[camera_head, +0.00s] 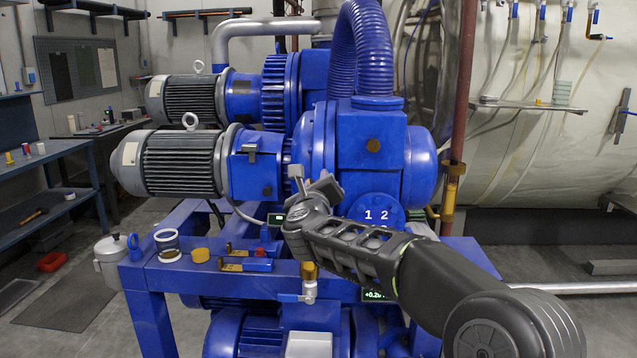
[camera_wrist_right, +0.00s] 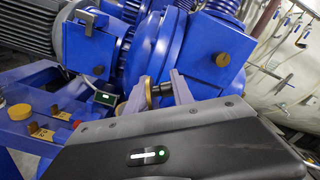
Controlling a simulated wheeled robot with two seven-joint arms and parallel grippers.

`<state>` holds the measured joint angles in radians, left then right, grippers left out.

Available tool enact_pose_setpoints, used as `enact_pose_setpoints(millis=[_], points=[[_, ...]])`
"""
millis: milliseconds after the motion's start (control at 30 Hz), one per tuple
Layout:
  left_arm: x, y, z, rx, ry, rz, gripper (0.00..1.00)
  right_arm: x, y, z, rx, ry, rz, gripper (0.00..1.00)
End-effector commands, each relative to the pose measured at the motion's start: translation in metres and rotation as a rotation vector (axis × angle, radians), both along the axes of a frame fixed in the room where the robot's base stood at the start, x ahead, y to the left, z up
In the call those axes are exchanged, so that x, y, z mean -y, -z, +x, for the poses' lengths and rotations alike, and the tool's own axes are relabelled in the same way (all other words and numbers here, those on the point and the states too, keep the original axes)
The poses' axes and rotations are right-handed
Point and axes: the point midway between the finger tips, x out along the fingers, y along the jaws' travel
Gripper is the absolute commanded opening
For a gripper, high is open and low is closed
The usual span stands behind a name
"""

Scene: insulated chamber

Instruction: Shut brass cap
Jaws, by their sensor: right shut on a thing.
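My right gripper (camera_head: 312,184) is raised in front of the blue pump (camera_head: 372,170), left of the flange marked "1 2". In the right wrist view the two fingers (camera_wrist_right: 158,94) are closed on a small round brass cap (camera_wrist_right: 149,92) with a dark part beside it. The cap is held edge-on between the fingers, close to the pump housing. I cannot tell whether it touches the pump. In the head view the gripper hides it. My left gripper is not in view.
On the blue frame stand a yellow round piece (camera_head: 200,255), a white-and-dark ring (camera_head: 167,245), brass-coloured holders (camera_head: 245,262) and a brass-topped valve (camera_head: 309,272). A metal can (camera_head: 112,258) is at left. A ribbed blue hose (camera_head: 362,50) rises above the pump.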

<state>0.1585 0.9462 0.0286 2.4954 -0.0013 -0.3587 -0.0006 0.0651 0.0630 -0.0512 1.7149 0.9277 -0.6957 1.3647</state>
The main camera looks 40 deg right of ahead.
Motion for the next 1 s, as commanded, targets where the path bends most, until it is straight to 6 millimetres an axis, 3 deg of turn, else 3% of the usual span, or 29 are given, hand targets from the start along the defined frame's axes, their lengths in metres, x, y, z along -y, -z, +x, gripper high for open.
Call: enact_pose_setpoints(millis=[267,300,500,800,1000], points=[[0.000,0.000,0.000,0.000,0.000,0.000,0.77,0.002,-0.001,-0.001,0.001,0.004,-0.001,0.00],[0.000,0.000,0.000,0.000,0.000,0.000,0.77,0.002,-0.001,-0.001,0.001,0.004,-0.001,0.31],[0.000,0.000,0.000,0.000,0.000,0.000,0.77,0.001,-0.001,-0.001,0.002,0.003,0.000,0.45],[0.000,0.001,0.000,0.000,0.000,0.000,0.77,-0.001,0.000,-0.002,0.002,0.000,0.001,0.45],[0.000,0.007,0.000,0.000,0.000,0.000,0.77,-0.015,0.000,-0.018,0.004,-0.001,0.000,0.45]])
